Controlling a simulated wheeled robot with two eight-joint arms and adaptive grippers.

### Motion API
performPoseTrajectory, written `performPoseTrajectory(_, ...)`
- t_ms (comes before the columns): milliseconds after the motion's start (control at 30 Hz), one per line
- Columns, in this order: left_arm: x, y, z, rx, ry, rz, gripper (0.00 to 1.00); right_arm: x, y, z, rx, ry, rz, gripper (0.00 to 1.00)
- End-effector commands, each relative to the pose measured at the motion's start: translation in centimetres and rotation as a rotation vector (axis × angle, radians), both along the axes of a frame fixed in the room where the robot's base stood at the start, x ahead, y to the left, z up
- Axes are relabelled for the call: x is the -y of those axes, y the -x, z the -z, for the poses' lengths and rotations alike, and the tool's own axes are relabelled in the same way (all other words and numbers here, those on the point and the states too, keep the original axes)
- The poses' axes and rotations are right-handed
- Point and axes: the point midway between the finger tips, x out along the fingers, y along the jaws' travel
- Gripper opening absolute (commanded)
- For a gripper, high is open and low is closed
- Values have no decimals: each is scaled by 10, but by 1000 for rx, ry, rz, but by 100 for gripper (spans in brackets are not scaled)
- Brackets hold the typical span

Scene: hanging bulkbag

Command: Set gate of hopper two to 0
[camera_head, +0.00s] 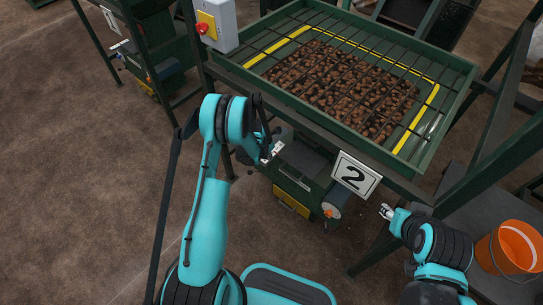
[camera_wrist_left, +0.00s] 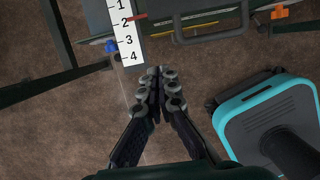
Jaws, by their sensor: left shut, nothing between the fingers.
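Hopper two (camera_head: 430,150) is a green grated bin with brown lumps inside and a "2" sign (camera_head: 355,175) on its front. Its gate box with a yellow part (camera_head: 291,201) is below. In the left wrist view a white scale (camera_wrist_left: 126,35) shows 1 to 4, with a red pointer (camera_wrist_left: 138,17) close to 2. My left gripper (camera_wrist_left: 158,73) is shut and empty, just below the 4 end of the scale in that view. In the head view its fingertips are largely hidden. My right gripper (camera_head: 387,211) is right of the gate, apart from it; its fingers are too small to judge.
An orange bucket (camera_head: 513,247) stands at the right. A grey box with a red button (camera_head: 203,28) is on the hopper frame. Another hopper (camera_head: 155,50) is at upper left. The floor at left is clear.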

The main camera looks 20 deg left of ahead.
Motion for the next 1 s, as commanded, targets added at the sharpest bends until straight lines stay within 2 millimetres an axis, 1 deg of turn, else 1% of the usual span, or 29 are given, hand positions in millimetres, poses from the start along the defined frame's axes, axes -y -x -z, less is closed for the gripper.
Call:
performPoseTrajectory(33,1,-2,12,0,0,1,0,0,0,7,0,0,0,40)
performPoseTrajectory(100,2,-6,27,0,0,2,0,0,0,13,0,0,0,40)
performPoseTrajectory(300,6,-16,70,2,-2,5,0,0,0,30,0,0,0,40)
performPoseTrajectory(400,8,-20,88,2,-2,5,0,0,0,38,0,0,0,40)
performPoseTrajectory(500,14,-38,83,3,-1,5,0,0,0,43,0,0,0,40)
performPoseTrajectory(633,19,-50,82,2,-2,5,0,0,0,48,0,0,0,40)
performPoseTrajectory(800,21,-57,81,2,-1,4,0,0,0,49,0,0,0,40)
performPoseTrajectory(1000,21,-57,80,2,-1,4,0,0,0,49,0,0,0,40)
